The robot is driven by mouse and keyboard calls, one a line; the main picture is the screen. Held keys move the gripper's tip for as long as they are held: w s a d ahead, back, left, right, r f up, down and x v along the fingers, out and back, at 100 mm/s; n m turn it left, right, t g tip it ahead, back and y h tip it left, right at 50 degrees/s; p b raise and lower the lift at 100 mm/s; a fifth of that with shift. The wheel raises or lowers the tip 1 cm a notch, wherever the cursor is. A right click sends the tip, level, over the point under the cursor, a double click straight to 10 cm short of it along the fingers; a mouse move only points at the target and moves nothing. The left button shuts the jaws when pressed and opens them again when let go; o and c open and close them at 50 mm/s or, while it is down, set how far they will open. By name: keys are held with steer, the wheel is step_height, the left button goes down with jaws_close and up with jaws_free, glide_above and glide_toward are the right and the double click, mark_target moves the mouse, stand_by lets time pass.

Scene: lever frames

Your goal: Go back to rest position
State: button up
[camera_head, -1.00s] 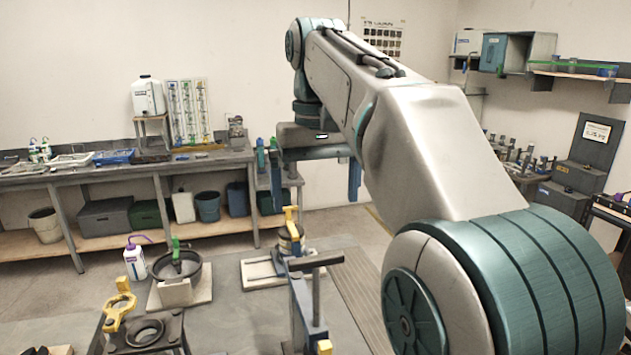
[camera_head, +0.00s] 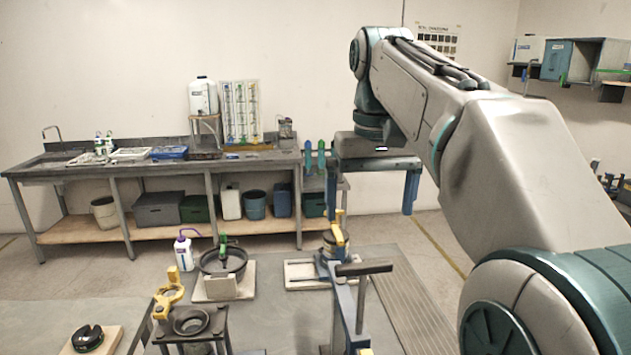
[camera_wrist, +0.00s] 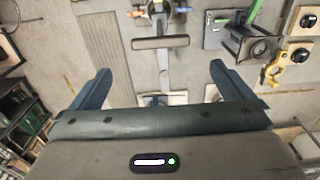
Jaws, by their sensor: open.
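My gripper (camera_head: 373,200) hangs from my raised arm in the head view, with its blue fingers wide apart and nothing between them. In the wrist view my gripper (camera_wrist: 161,75) also shows two blue fingers spread open and empty. Below it in the head view stands a lever frame (camera_head: 349,300) with a grey T-shaped bar on top. That bar (camera_wrist: 161,43) shows in the wrist view, apart from the fingers. My arm covers part of the right side of the head view.
A black pan (camera_head: 222,262) with a green lever, a yellow clamp on a ring stand (camera_head: 168,295) and a white bottle (camera_head: 184,252) stand at the front left. A long workbench (camera_head: 150,170) runs along the back wall. A shelf unit (camera_head: 575,60) hangs at the upper right.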

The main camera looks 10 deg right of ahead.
steer(key=s+f+t, duration=0.1)
steer(key=s+f, duration=0.6)
steer(key=f, duration=0.5)
steer(key=s+f+t+b, duration=0.1)
steer(key=s+f, duration=0.5)
steer(key=f, duration=0.7)
steer(key=shift+s+a+f+t, duration=0.15)
steer(key=shift+s+f+t, duration=0.2)
steer(key=shift+t, duration=0.35)
